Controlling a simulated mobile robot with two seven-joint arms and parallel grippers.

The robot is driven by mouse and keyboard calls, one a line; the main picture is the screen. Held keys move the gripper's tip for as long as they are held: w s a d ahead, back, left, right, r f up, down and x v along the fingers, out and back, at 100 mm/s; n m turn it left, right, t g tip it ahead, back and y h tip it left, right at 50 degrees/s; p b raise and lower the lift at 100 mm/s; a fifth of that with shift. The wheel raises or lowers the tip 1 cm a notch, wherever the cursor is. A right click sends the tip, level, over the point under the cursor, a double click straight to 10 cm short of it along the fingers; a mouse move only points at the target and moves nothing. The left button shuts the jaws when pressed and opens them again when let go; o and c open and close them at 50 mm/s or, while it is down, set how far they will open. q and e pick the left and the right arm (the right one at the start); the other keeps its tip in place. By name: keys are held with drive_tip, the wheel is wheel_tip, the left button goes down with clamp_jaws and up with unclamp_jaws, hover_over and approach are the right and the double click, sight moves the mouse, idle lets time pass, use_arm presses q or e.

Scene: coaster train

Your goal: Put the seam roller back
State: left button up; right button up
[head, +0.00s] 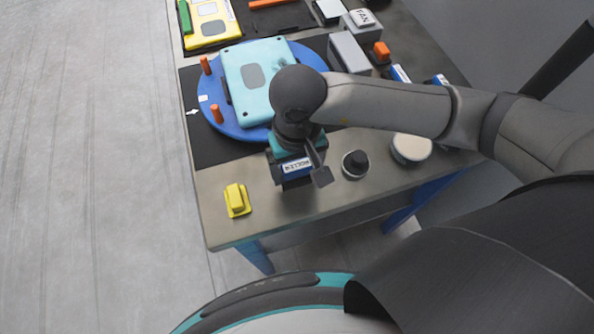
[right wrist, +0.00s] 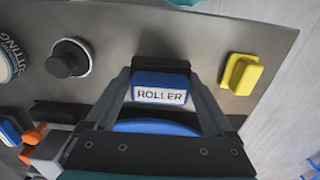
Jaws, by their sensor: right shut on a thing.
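The seam roller shows as a blue block with a white ROLLER label in the head view (head: 297,166) and right wrist view (right wrist: 160,87). My right gripper (right wrist: 160,75) is shut on it, one finger on each side. In the head view, my right gripper (head: 300,160) is near the table's front edge, and my wrist hides part of the block. I cannot tell whether the block touches the table. My left gripper is not in view.
A blue round turntable (head: 226,125) holds a light-teal case (head: 244,75) behind my gripper. A yellow block (head: 237,200) is left of it; a black knob (head: 355,162) and a round white-topped container (head: 411,148) are right. Bare table lies between the yellow block and my gripper.

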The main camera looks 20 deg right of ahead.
wheel_tip(320, 180, down, 2)
drive_tip(key=shift+f, duration=0.1)
